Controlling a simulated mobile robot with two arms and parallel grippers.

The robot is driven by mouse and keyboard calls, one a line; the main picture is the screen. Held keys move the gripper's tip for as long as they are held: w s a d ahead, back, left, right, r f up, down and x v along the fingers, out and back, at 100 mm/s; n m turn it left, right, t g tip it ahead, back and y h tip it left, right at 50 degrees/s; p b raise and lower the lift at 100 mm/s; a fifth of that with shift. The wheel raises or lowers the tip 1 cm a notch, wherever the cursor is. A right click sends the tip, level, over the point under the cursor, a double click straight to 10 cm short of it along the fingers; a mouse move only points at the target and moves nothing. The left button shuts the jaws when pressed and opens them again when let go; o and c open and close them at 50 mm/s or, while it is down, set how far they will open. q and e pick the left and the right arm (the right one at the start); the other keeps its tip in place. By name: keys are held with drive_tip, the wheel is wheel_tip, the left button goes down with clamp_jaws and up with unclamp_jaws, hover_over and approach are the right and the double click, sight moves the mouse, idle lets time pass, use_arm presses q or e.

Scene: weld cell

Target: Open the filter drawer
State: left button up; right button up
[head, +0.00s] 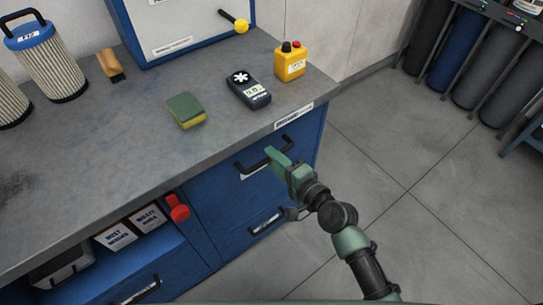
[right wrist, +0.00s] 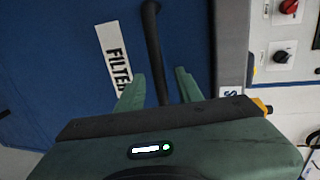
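The filter drawer (head: 243,168) is the upper blue drawer at the right end of the bench, and its front looks flush with the cabinet. Its dark bar handle (head: 248,165) is partly hidden by my right gripper (head: 275,157). In the right wrist view the handle (right wrist: 152,40) runs down between the two green fingers of my right gripper (right wrist: 159,80). The fingers are apart, with gaps beside the bar; I cannot tell whether either touches it. A white label reading "FILTER" (right wrist: 113,58) lies left of the handle. My left gripper is not in view.
A lower drawer handle (head: 267,222) sits beneath. The grey benchtop (head: 150,150) carries a sponge (head: 186,110), a dark meter (head: 248,90), a yellow button box (head: 291,62) and filters (head: 47,62). The floor (head: 420,160) at right is clear.

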drive_tip(key=shift+x, duration=0.95)
clamp_jaws()
idle(0.7)
